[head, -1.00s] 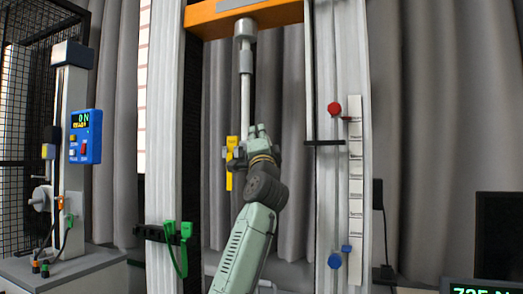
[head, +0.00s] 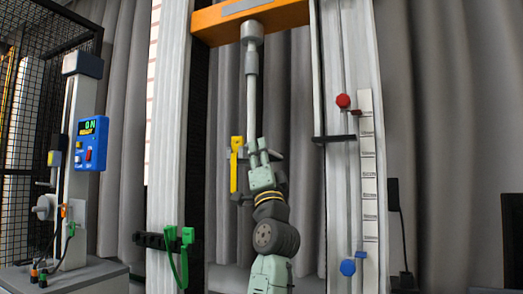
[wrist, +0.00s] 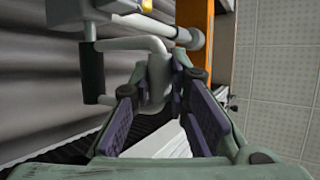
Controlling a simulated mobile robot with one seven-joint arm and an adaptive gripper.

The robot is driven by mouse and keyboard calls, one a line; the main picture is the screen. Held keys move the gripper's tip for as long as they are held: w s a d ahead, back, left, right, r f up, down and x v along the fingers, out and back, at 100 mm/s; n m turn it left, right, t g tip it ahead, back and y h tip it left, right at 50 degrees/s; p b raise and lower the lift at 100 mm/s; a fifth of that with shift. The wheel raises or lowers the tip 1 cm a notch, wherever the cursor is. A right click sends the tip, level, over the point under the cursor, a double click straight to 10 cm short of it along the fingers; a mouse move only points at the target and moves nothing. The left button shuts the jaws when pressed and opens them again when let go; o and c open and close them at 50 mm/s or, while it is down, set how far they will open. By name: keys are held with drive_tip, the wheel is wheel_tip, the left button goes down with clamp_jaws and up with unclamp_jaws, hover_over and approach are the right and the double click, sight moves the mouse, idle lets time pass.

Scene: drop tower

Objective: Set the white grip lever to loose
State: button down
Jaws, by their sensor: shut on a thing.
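The white grip lever (wrist: 158,72) is a pale bent bar in the wrist view. Its end runs down between the purple-padded fingers of my gripper (wrist: 157,88), which is shut on it. In the head view my gripper (head: 259,148) is at the lower end of the grey rod (head: 251,100) hanging from the orange crosshead (head: 245,20). A yellow piece (head: 236,163) is just left of the fingers. The lever itself is mostly hidden behind my gripper in the head view.
Tower columns stand on both sides; the right one carries red (head: 343,101) and blue (head: 347,267) knobs and a scale (head: 368,170). Green clips (head: 178,240) sit on the left column. A blue control box (head: 90,143) is at far left. A dark bar (wrist: 93,72) is beside the lever.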

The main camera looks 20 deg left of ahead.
drive_tip(key=shift+d+f, duration=0.1)
drive_tip(key=shift+f, duration=0.3)
drive_tip(key=c, duration=1.5)
unclamp_jaws()
drive_tip(key=shift+c, duration=0.2)
drive_tip(key=v, duration=1.2)
